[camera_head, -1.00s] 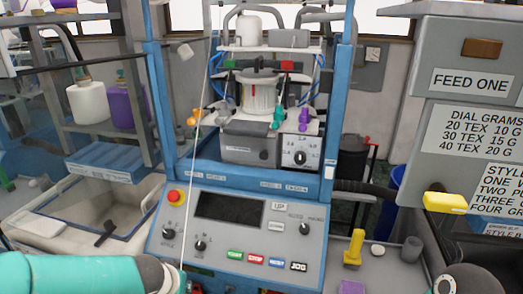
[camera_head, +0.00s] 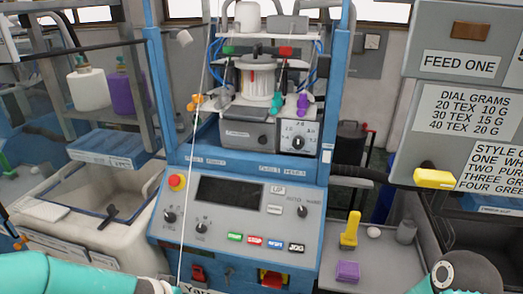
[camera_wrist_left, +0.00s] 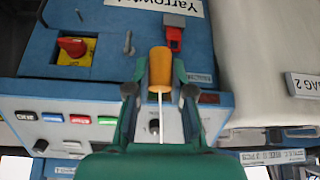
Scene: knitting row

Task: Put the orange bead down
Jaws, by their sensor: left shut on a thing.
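The orange bead (camera_wrist_left: 160,66) is a small upright-looking cylinder in the left wrist view. My left gripper (camera_wrist_left: 160,88) is shut on it, with a dark fingertip on each side. A thin white strand runs from the bead toward the wrist. In the head view a white yarn (camera_head: 189,190) drops past the panel to my teal left arm (camera_head: 70,275) at the bottom edge. The bead and left fingertips are not clear there. My right arm (camera_head: 465,280) shows only at the bottom right, its gripper out of view.
The blue machine has a sloping control panel (camera_head: 235,215). A red knob (camera_wrist_left: 73,47) and a red switch (camera_wrist_left: 173,37) stand close to the left gripper. On the right, a grey tray (camera_head: 378,262) holds a yellow piece (camera_head: 350,230) and a purple block (camera_head: 347,271). A white bin (camera_head: 75,225) stands left.

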